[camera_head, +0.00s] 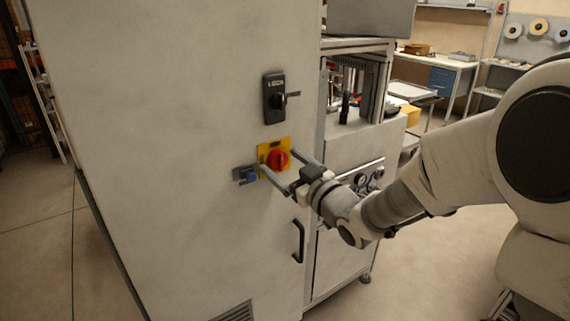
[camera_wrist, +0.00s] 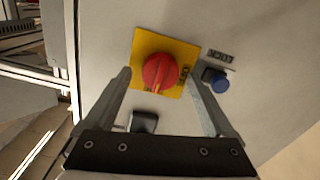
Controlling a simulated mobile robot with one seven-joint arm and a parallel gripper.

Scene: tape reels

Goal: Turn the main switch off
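The main switch is a round red knob (camera_head: 277,160) on a yellow square plate (camera_head: 264,149) on the pale cabinet's front. In the wrist view the red knob (camera_wrist: 160,72) lies between and beyond my finger tips, with the yellow plate (camera_wrist: 147,42) behind it. My gripper (camera_head: 286,162) is open, its two fingers spread to either side of the knob. In the wrist view my gripper (camera_wrist: 158,75) holds nothing. I cannot tell whether the finger tips touch the plate.
A blue button or lock (camera_head: 250,174) on a grey bracket sits just left of the plate. A black latch handle (camera_head: 275,98) is above, and a black pull handle (camera_head: 298,241) below. A workbench (camera_head: 437,62) stands far behind; open floor lies left.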

